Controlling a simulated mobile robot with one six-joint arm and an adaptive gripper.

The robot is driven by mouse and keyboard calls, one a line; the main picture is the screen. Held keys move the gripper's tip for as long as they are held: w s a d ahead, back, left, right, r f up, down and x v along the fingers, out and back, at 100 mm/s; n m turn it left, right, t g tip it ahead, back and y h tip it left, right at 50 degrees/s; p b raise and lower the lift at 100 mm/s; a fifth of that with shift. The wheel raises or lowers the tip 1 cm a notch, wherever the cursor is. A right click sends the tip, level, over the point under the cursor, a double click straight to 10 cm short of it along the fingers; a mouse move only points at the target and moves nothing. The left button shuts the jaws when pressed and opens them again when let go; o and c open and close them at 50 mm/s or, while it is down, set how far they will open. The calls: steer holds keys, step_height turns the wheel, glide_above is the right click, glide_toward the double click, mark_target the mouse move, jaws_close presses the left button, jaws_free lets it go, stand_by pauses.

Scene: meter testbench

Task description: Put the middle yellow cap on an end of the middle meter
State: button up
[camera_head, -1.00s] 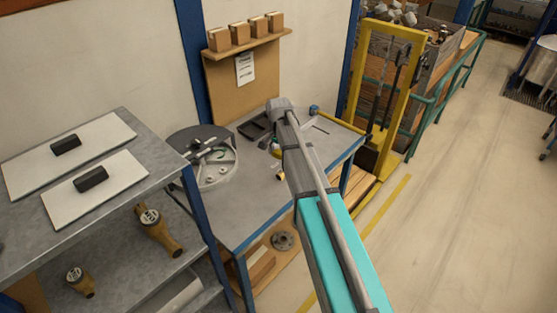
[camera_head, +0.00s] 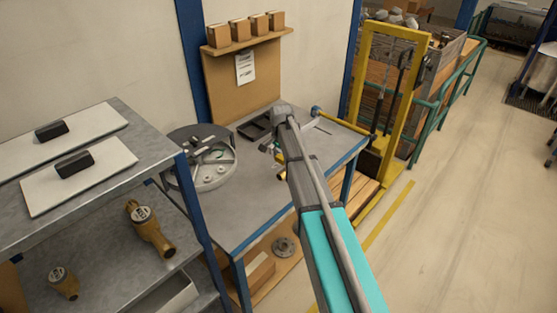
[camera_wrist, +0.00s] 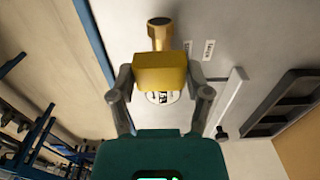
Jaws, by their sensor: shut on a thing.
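My gripper (camera_wrist: 163,88) is shut on a yellow piece (camera_wrist: 165,72) with one finger on each side, over the grey bench. A brass pipe end (camera_wrist: 160,36) shows beyond this piece and part of a white printed dial (camera_wrist: 161,97) below it, both in line with it. I cannot tell whether the piece is a cap in front of a meter or the meter's own body. In the head view a small brass thing (camera_head: 282,175) shows beside my arm, which hides most of my gripper. Two brass meters, a larger one (camera_head: 152,230) and a smaller one (camera_head: 64,284), lie on the left shelf.
A round grey fixture (camera_head: 205,180) stands left on the bench (camera_head: 250,205). A dark tray (camera_head: 255,127) is at the back; it also shows in the wrist view (camera_wrist: 285,112), near a pale bar (camera_wrist: 228,95). A yellow frame (camera_head: 360,90) stands right of the bench.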

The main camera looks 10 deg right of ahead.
mark_target(281, 173)
steer(key=shift+f, duration=0.15)
steer(key=shift+f+b, duration=2.3)
steer(key=shift+b, duration=0.2)
steer(key=shift+f+b, duration=1.6)
stand_by(0.5)
steer(key=o, duration=0.9)
steer(key=shift+r, duration=0.2)
steer(key=shift+r+p, duration=3.35)
steer(key=shift+p, duration=0.2)
